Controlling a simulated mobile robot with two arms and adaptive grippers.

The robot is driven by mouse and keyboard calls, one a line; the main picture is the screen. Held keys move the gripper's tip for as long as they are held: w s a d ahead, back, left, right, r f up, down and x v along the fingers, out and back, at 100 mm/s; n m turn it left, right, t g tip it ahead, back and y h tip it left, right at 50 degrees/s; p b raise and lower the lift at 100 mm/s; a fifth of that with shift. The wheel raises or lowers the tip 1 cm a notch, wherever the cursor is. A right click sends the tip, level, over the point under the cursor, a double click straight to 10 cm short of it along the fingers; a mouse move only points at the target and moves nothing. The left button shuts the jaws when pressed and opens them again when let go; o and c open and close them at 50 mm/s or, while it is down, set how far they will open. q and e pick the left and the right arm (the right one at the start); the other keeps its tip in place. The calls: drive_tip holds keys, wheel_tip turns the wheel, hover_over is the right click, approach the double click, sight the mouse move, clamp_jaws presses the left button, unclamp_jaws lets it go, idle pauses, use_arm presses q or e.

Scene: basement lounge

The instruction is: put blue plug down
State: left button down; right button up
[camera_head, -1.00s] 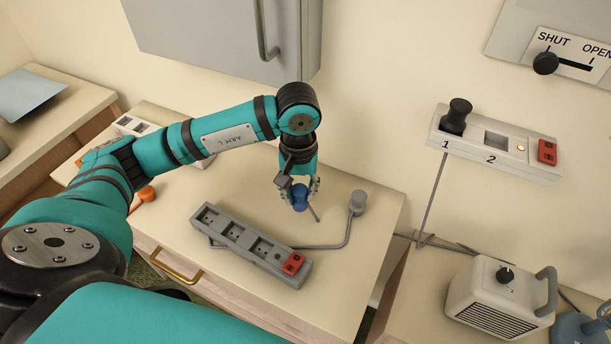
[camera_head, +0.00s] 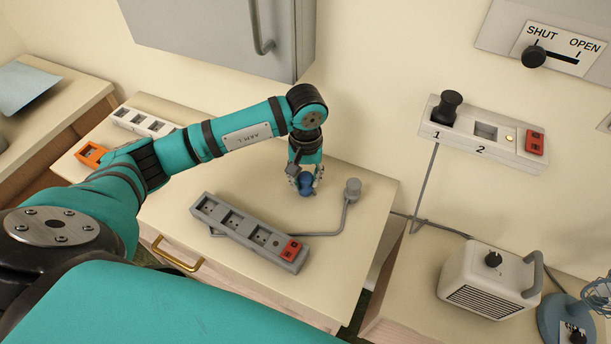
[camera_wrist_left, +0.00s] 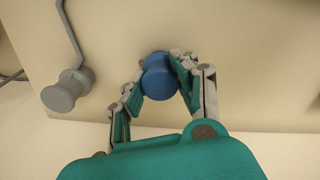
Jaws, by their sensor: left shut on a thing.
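The blue plug (camera_head: 306,185) is between the fingers of my left gripper (camera_head: 305,180), over the table top behind the grey power strip (camera_head: 228,220). In the left wrist view the blue plug (camera_wrist_left: 159,78) shows its round end between the two fingers of my left gripper (camera_wrist_left: 158,85), which is shut on it. The plug is at or close to the table surface; I cannot tell whether it touches. The grey strip has several sockets and a red switch. My right gripper is not in view.
A grey plug (camera_head: 352,188) on a cord stands to the right of my left gripper, and in the left wrist view (camera_wrist_left: 66,92). A white strip (camera_head: 143,122) lies at the back left. A wall outlet (camera_head: 484,134) holds a black plug (camera_head: 447,108). A heater (camera_head: 490,278) stands right.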

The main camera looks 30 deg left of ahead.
sight(306, 176)
use_arm(q)
drive_tip(key=c, duration=1.3)
unclamp_jaws()
drive_tip(key=o, duration=0.3)
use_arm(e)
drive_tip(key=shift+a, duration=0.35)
use_arm(q)
drive_tip(key=shift+r+p, duration=0.2)
drive_tip(key=shift+p, duration=0.15)
drive_tip(key=shift+w+r, duration=0.1)
drive_tip(key=shift+r, duration=0.15)
wheel_tip(306, 176, up, 6)
drive_tip(key=shift+r+b, duration=0.15)
drive_tip(key=shift+b, duration=0.85)
drive_tip(key=shift+r, duration=0.3)
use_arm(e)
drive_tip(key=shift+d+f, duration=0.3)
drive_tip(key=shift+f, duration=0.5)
use_arm(q)
drive_tip(key=o, duration=0.6)
drive_tip(key=shift+c, duration=0.2)
